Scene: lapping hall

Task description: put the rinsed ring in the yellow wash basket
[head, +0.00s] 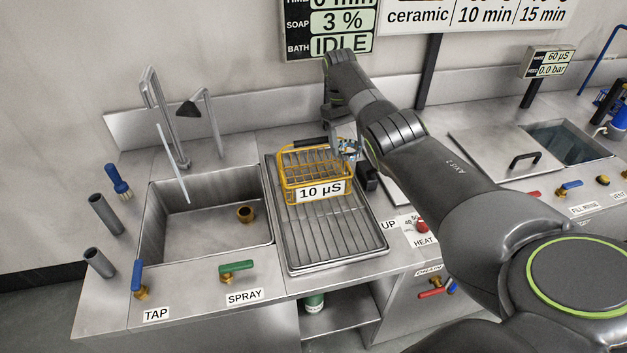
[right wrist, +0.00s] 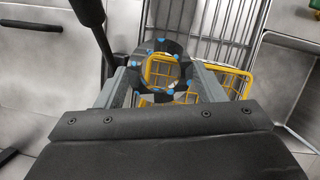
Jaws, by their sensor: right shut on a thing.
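The yellow wire wash basket (head: 290,180) stands on the ribbed steel drainboard, with a black handle at its back left and a "10 µS" label at its front. It also shows in the right wrist view (right wrist: 238,78), behind the ring. My right gripper (head: 346,150) is at the basket's back right corner, above its rim. It is shut on a dark ring with blue spots (right wrist: 162,46), which sits between the two fingers. Through the ring's opening I see yellow wire. Whether the ring touches the basket cannot be told. My left gripper is out of view.
The drainboard (head: 335,235) is bare in front of the basket. Left of it is a steel sink (head: 205,232) with a tall faucet (head: 160,115) and a brass fitting inside. A lidded bath (head: 565,143) is at the right. Tap and spray levers line the front edge.

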